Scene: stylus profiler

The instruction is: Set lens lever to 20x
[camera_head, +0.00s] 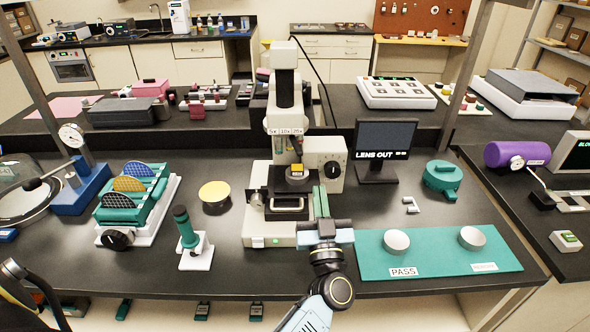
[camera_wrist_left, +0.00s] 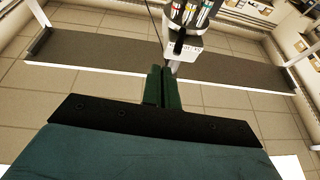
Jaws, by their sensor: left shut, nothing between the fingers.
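The stylus profiler (camera_head: 286,90) is a white instrument with a dark column front, standing in the middle of the bench. Its lens scale (camera_head: 285,131) reads 5x, 10x, 20x. A small dark lever-like part (camera_head: 298,146) shows just below the scale; its exact setting is too small to tell. The monitor (camera_head: 384,140) beside it reads "LENS OUT". My left gripper (camera_head: 320,194) is shut and empty, in front of the profiler's right side and below the scale. In the left wrist view its closed green fingers (camera_wrist_left: 161,87) point toward the profiler head (camera_wrist_left: 188,40). My right gripper is not seen.
A teal mat (camera_head: 440,262) marked PASS, with two round cups, lies to the right. A teal round device (camera_head: 441,176) stands behind it. A wafer rack (camera_head: 135,200), a green-handled tool (camera_head: 190,238) and a yellow-topped disc (camera_head: 214,194) stand left of the profiler.

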